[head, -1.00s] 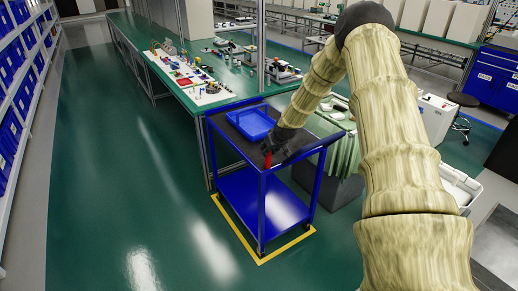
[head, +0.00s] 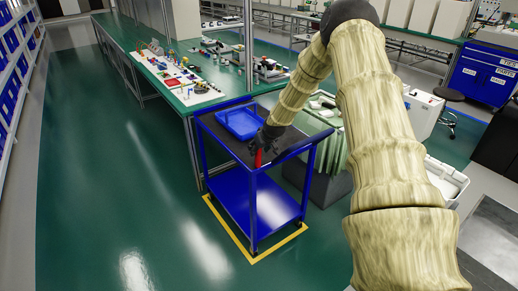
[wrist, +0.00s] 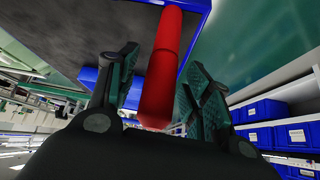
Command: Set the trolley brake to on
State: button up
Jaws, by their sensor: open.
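The blue trolley (head: 257,196) stands on the floor inside a yellow outline, with a dark top and a lower blue shelf. A red lever (head: 258,158), apparently the brake, is at the trolley's front upper edge; it also shows in the wrist view (wrist: 163,70). My gripper (head: 265,142) is at that edge, around the lever. In the wrist view my gripper (wrist: 160,95) is open, with one finger on each side of the red lever and a gap visible on the left. Whether the right finger touches the lever cannot be told.
A blue tray (head: 241,122) sits on the trolley top. A long green workbench (head: 165,65) with parts stands behind. A bin with green cloth (head: 320,145) is right of the trolley. The green floor at left is clear.

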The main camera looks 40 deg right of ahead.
jog(key=v, duration=1.1)
jog(key=shift+s+r, duration=0.15)
jog(key=shift+r, duration=0.1)
dwell(0.3)
